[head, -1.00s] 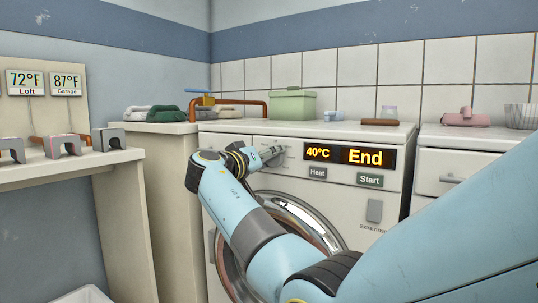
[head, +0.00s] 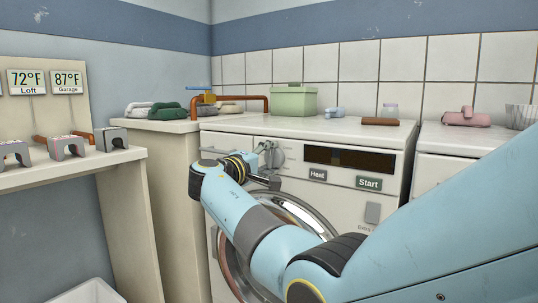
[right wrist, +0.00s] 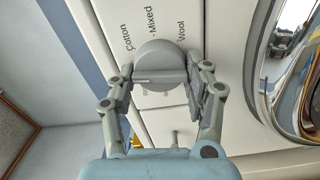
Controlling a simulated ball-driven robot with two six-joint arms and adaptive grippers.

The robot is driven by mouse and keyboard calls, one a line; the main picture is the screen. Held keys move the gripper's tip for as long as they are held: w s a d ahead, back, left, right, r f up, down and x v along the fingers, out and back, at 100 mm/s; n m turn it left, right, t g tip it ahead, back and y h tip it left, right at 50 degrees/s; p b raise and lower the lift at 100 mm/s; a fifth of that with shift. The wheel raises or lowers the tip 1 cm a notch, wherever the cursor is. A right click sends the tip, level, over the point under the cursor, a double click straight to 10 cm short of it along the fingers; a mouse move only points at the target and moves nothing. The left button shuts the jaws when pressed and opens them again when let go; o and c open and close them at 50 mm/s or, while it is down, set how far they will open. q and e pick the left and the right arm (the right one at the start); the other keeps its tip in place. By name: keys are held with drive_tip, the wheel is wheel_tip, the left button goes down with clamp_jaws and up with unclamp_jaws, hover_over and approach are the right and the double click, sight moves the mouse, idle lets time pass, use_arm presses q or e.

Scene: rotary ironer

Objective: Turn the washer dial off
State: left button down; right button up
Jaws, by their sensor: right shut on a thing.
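The washer (head: 330,225) stands in the middle of the head view. Its round grey dial (head: 278,154) sits on the front panel, left of a dark, blank display (head: 349,159). The dial also fills the upper middle of the right wrist view (right wrist: 160,58), with a raised grip bar across it. The labels Cotton, Mixed and Wool show beside it. My right gripper (head: 268,164) is at the dial, shut on it; in the right wrist view its fingers (right wrist: 160,82) are on either side of the bar. My left gripper is not in view.
Heat (head: 317,175) and Start (head: 369,183) buttons sit under the display. The round door (head: 308,214) is partly hidden by my arm. A green box (head: 293,101), a brown block (head: 380,122) and small items stand on top. A shelf with grey clips (head: 66,147) is at left.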

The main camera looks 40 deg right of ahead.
drive_tip(key=shift+n+p, duration=0.3)
drive_tip(key=shift+n, duration=0.5)
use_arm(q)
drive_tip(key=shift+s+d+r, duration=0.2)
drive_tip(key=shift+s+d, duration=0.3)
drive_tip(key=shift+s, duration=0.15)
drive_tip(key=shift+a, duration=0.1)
use_arm(e)
drive_tip(key=o, duration=0.8)
drive_tip(key=shift+a, duration=0.1)
drive_tip(key=o, duration=0.3)
drive_tip(key=shift+w, duration=0.1)
drive_tip(key=shift+o, duration=0.2)
drive_tip(key=shift+a, duration=0.1)
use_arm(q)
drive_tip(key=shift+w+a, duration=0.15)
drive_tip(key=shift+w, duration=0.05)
use_arm(e)
drive_tip(key=v, duration=0.7)
